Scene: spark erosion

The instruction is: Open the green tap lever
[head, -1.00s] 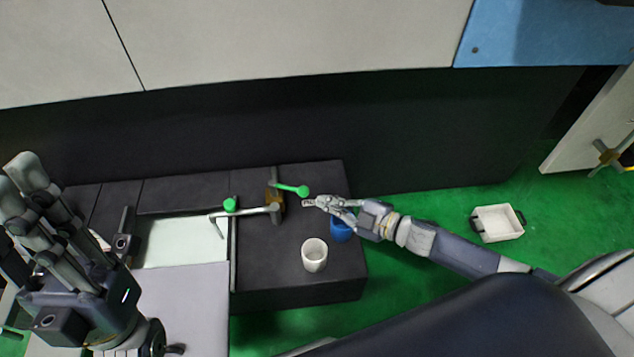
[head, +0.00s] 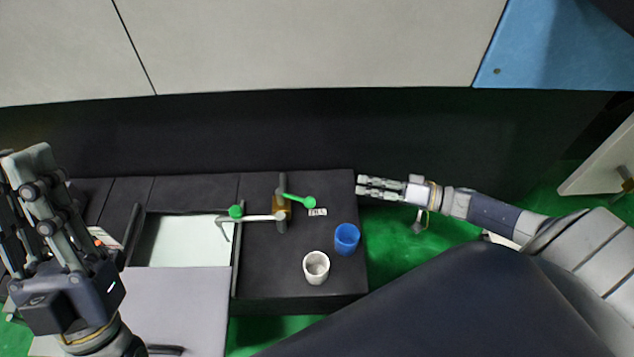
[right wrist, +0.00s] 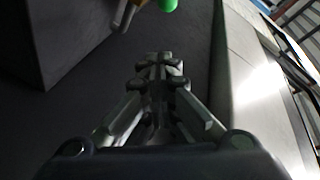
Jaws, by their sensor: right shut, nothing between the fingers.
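The green tap lever (head: 298,199) with a round knob sticks out to the right from the brass tap body (head: 282,207) on the dark worktop. Its end seems to show as a green knob (right wrist: 167,5) at the top edge of the right wrist view. A pale spout (head: 255,217) runs left from the body, with another green knob (head: 236,211) near its end. My right gripper (head: 360,187) is shut and empty, pointing left, right of the lever and apart from it. My left gripper (head: 22,165) is raised at the far left; its finger gap is unclear.
A blue cup (head: 346,239) and a white cup (head: 316,267) stand on the worktop (head: 265,270) in front of the tap. A small label (head: 317,212) lies below the lever. A dark wall (head: 400,130) rises behind. Green floor (head: 390,255) lies to the right.

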